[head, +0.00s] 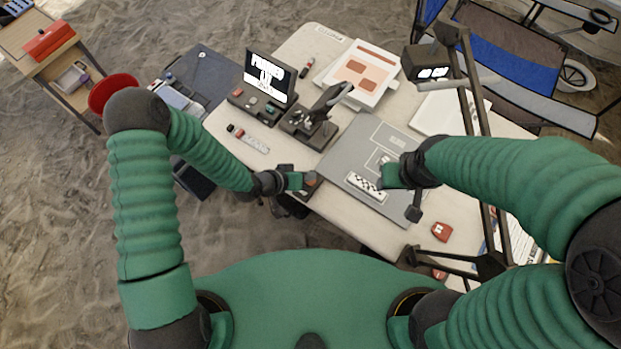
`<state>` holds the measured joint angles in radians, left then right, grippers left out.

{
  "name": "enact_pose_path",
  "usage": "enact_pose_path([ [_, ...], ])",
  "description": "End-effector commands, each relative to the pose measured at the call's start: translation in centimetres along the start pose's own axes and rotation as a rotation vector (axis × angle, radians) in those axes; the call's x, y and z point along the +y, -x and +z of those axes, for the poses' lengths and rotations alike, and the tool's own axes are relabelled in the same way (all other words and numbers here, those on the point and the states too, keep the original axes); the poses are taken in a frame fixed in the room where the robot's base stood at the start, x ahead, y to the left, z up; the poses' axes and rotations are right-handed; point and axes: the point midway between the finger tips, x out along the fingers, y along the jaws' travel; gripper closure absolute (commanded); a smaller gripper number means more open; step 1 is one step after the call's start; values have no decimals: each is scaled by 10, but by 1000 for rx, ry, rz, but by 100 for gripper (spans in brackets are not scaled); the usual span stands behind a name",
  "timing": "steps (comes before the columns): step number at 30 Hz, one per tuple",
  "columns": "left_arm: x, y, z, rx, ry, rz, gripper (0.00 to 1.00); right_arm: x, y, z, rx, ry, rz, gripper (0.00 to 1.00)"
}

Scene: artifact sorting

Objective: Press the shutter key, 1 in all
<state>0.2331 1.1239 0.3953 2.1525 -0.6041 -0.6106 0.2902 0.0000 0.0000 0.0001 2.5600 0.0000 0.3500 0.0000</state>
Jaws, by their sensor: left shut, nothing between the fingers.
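My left gripper (298,181) is shut and empty, low at the near left edge of the table. A small dark box with a reddish top (311,181), perhaps the shutter key, sits right by its fingertips and is partly hidden by them. I cannot tell whether they touch. My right gripper (386,177) is over the grey board (350,150), beside a black-and-white checkered scale bar (366,187). Its fingers are seen edge-on, so its opening is unclear. A dark camera-like head (425,62) is on a stand at the back right.
A screen with white lettering (268,78) and a dark device (308,128) stand on the table's left half. A white tray with orange-brown patches (362,72) lies behind. A red tag (440,232) lies at the near right. Metal posts rise by my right arm.

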Motion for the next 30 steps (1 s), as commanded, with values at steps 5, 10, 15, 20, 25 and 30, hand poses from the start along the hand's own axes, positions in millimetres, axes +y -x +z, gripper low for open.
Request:
enact_pose_path([
  [5,-2,-4,3,0,0,0,100,0,-4,1,0,0,0,48],
  [10,-2,-3,3,0,0,0,100,0,-3,1,0,0,0,48],
  [15,-3,-4,3,0,0,0,100,0,-4,1,0,0,0,48],
  [20,-4,-5,4,0,0,0,100,0,-6,1,0,0,0,48],
  [25,-5,-7,5,0,0,0,100,0,-7,2,0,0,0,48],
  [30,-6,-8,6,0,0,0,100,0,-9,2,0,0,0,48],
])
